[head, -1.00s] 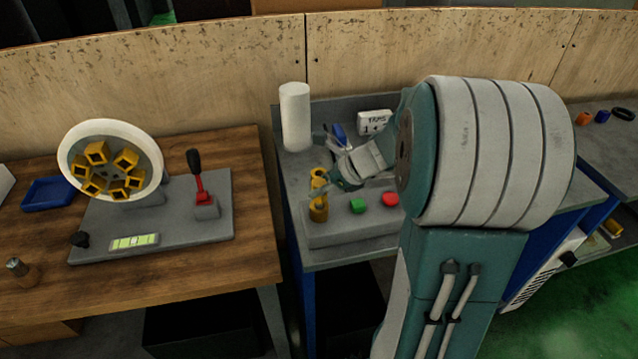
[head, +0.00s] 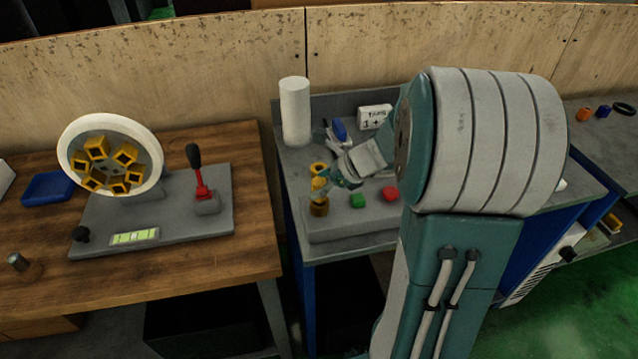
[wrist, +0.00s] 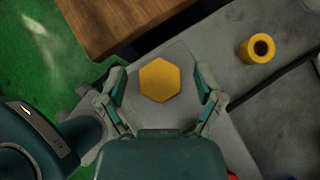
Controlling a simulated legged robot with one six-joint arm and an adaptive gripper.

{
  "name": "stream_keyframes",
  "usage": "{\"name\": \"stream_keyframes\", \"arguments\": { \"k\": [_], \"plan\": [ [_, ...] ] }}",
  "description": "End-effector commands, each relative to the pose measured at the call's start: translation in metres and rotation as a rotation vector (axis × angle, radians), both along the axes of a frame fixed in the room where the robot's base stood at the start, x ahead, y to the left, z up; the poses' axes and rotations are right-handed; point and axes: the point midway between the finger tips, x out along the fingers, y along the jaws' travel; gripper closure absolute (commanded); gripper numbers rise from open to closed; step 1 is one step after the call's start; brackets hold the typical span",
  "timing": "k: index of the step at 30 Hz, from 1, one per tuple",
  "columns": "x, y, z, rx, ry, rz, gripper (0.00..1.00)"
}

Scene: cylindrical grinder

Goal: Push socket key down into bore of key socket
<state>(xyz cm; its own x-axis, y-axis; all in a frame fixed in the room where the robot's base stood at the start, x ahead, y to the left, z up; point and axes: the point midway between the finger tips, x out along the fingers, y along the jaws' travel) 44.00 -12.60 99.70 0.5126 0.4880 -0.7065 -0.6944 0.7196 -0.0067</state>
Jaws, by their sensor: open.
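The socket key's yellow hexagonal head (wrist: 159,80) shows in the wrist view, between the two spread fingers of my gripper (wrist: 162,88) and clear of both. The head view shows my gripper (head: 336,183) low around the upper part of this yellow piece. A darker yellow-brown round piece, which looks like the key socket (head: 319,209), stands below it on the grey block. The fingers partly cover the join, so I cannot tell how deep the key sits in the bore.
A yellow ring with a round hole (wrist: 258,48) lies close by on the grey surface. A green button (head: 358,201) and a red button (head: 390,194) sit right of the socket. A white cylinder (head: 295,112) stands behind. A wooden table (head: 245,240) is at left.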

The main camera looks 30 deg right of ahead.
Motion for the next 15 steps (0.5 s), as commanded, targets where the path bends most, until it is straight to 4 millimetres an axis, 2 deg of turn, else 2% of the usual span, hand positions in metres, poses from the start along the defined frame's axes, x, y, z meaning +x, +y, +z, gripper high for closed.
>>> {"name": "stream_keyframes", "arguments": {
  "k": [5,15],
  "plan": [
    [-0.006,-0.007,0.01,-0.002,-0.004,-0.001,0.15],
    [-0.042,-0.042,0.058,-0.004,-0.003,-0.004,0.15]
  ]
}}
